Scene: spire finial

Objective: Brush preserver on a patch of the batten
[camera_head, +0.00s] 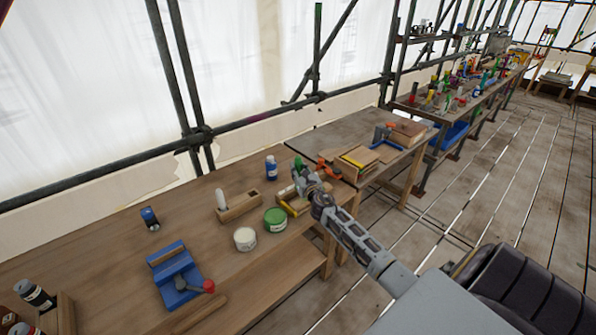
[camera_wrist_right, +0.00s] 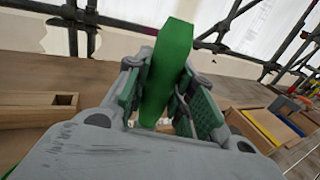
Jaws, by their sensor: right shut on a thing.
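My right gripper (camera_head: 312,186) is above the right end of the near workbench, shut on an upright green handle (camera_head: 299,163), which I take to be the brush. In the right wrist view the green handle (camera_wrist_right: 168,70) stands between the two finger pads of the gripper (camera_wrist_right: 170,100). The brush's bristles are hidden. A pale wooden piece with a yellow edge (camera_head: 292,208), possibly the batten, lies on the bench just below the gripper, which partly covers it. I cannot tell whether the brush touches it. An open green tin (camera_head: 275,220) stands just left of it. My left gripper is out of view.
A white tin (camera_head: 245,239), a wooden holder (camera_head: 239,206) and a blue bottle (camera_head: 271,167) stand nearby on the workbench (camera_head: 110,265). A blue vise (camera_head: 176,278) is at front left. A second table (camera_head: 318,137) with boards and clamps adjoins at right. Scaffold poles run behind.

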